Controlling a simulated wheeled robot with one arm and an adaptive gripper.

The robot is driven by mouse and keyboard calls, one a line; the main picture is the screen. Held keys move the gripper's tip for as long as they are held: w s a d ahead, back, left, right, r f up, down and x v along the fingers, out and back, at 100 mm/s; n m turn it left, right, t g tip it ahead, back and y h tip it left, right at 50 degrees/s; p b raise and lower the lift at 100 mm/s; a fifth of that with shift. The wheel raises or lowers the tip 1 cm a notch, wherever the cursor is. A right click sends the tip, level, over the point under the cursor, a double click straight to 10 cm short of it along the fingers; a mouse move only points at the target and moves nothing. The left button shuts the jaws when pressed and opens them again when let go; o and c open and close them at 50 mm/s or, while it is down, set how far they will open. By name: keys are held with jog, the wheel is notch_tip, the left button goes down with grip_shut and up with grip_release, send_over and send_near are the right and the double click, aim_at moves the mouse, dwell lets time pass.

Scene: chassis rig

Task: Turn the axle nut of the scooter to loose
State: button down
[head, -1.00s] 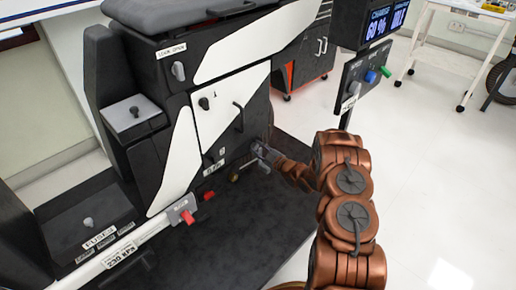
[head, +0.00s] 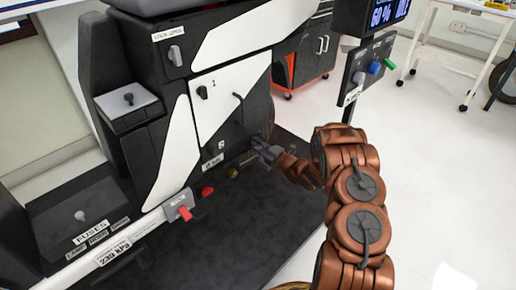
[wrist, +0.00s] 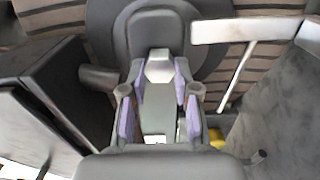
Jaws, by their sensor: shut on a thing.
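The scooter (head: 217,105) is a black body with white panels, standing on a dark platform. My gripper (head: 262,150) is at its low right side, by the dark wheel. In the wrist view my gripper (wrist: 160,75) has its purple-padded fingers on both sides of a pale grey metal piece, the axle nut (wrist: 158,66). The fingers are shut on it. A dark round hub (wrist: 150,22) lies right behind the nut. In the head view the nut is hidden by my gripper.
A red lever (head: 185,212), a red knob (head: 207,191) and a brass knob (head: 232,173) sit low, left of my gripper. A post with a switch panel (head: 370,68) stands at the right. In the wrist view a pale bar (wrist: 245,30) is close at right.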

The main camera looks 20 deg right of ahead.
jog(key=shift+n, duration=0.4)
jog(key=c, duration=0.8)
grip_release()
jog(key=shift+c, duration=0.2)
jog(key=v, duration=1.2)
jog(key=shift+d, duration=0.1)
